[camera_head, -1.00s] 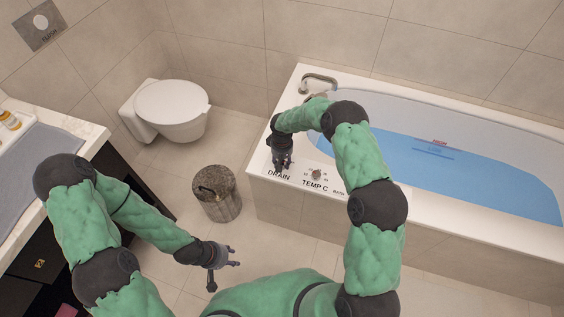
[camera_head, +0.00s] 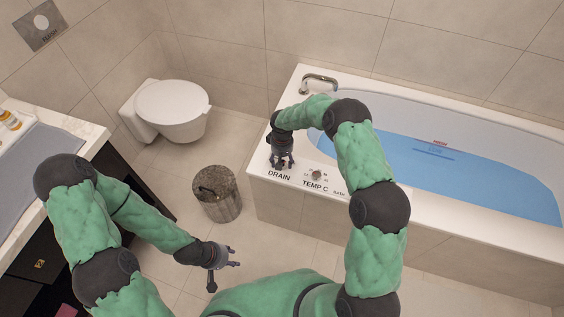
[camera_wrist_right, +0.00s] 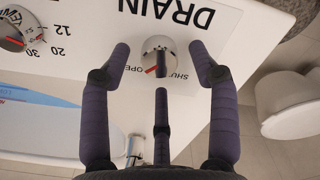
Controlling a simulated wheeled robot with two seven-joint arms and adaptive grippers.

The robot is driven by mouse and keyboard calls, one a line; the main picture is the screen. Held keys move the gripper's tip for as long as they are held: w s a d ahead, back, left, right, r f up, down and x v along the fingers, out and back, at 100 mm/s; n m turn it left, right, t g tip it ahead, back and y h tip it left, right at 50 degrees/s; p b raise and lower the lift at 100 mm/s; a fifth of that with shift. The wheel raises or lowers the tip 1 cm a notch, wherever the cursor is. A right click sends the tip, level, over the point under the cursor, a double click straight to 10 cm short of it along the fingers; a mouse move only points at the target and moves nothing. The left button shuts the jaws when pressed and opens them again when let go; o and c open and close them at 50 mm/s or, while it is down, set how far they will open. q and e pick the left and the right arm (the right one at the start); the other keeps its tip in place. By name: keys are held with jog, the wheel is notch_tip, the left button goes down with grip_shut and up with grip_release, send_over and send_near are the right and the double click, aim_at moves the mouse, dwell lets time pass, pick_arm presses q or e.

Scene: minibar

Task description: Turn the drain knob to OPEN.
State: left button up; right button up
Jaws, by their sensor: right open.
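The drain knob (camera_wrist_right: 158,56) is a round metal knob with a red mark on the tub's white ledge. It sits between the tips of my right gripper (camera_wrist_right: 160,64), which is open around it. The third finger reaches up toward the knob from below and covers part of it. The red mark points down-left, near the partly covered OPEN label (camera_wrist_right: 135,68); the SHUT label (camera_wrist_right: 178,74) is just right of it. In the head view my right gripper (camera_head: 282,162) hides the knob above the word DRAIN (camera_head: 279,175). My left gripper (camera_head: 228,266) is open and empty above the floor.
The temperature knob (camera_head: 316,175) stands beside the drain knob on the ledge. The bathtub (camera_head: 470,220) holds blue water, with a faucet (camera_head: 320,80) at its far corner. A trash bin (camera_head: 218,197) and a toilet (camera_head: 170,110) stand to the left.

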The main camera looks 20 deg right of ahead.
notch_tip(320, 180, up, 10)
jog(key=shift+r, duration=0.2)
jog(key=shift+f, duration=0.1)
dwell(0.5)
jog(key=s+a+f+y+p, duration=0.1)
jog(key=s+a+f+y, duration=0.1)
jog(key=s+a+f, duration=0.35)
jog(key=s+a+f+m+y+p, duration=0.1)
jog(key=s+f+m, duration=0.1)
jog(key=s, duration=1.1)
jog(key=s+f+m+y+p, duration=0.1)
jog(key=s+f+m+p, duration=0.1)
jog(key=s, duration=1.1)
jog(key=shift+a+f, duration=0.4)
jog(key=shift+f, duration=0.15)
